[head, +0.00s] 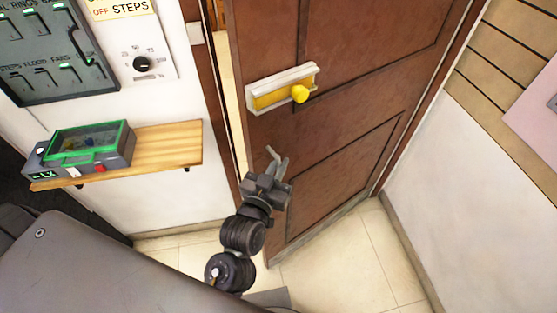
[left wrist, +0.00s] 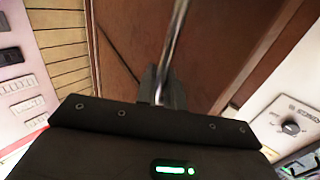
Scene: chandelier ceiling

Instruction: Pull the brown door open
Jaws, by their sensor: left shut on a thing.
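The brown door (head: 340,135) stands ajar in the head view, with a bright gap between its left edge and the frame. Its lower left corner stands out over the floor tiles. A yellow knob on a white and yellow lock plate (head: 283,87) sits on its face. My left gripper (head: 275,160) is below this plate, close to the door's left edge, apart from the yellow knob. In the left wrist view a thin shiny metal bar (left wrist: 173,45) runs down to the dark fingers, which are shut on it; its far end is out of view. The door (left wrist: 145,30) fills the background there.
A wooden shelf (head: 165,148) holds a green-rimmed device (head: 88,145) to the left of the door. A switch panel (head: 50,55) and a dial (head: 141,64) are on the wall above. A white wall (head: 470,190) stands at right. Tiled floor (head: 335,265) is clear before the door.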

